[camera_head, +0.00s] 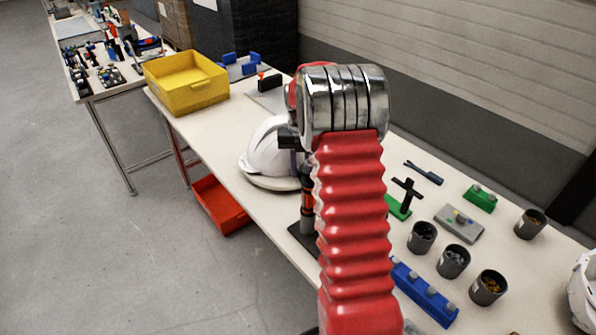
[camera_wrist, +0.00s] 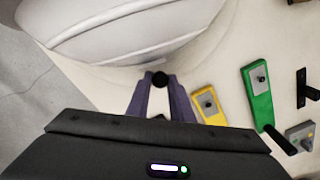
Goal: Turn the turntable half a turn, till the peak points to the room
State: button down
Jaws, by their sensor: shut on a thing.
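The white helmet shell (camera_head: 265,148) sits on the round, pale turntable (camera_head: 266,183) at the table's floor-side edge. Its rim flares at the lower left in the head view; I cannot tell for sure whether that is the peak. In the wrist view the ribbed shell (camera_wrist: 120,30) fills the top left, with the turntable's edge (camera_wrist: 105,75) below it. My gripper (camera_wrist: 160,88) has its purple fingers closed on a small black knob (camera_wrist: 160,78) by the turntable's edge. In the head view my arm hides most of the gripper and the helmet's right side.
A yellow bin (camera_head: 187,82) stands further back on the table. A red bin (camera_head: 222,205) is below it. Right of my arm are several dark cups (camera_head: 454,260), a blue block (camera_head: 425,292) and green fixtures (camera_head: 481,198). A black-based post (camera_head: 306,215) stands close to the helmet.

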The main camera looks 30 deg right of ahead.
jog(key=c, duration=1.6)
grip_release()
jog(key=shift+a, duration=0.15)
jog(key=shift+o, duration=0.2)
notch_tip(320, 180, up, 14)
jog(key=shift+f, duration=0.15)
jog(key=shift+w+a, duration=0.1)
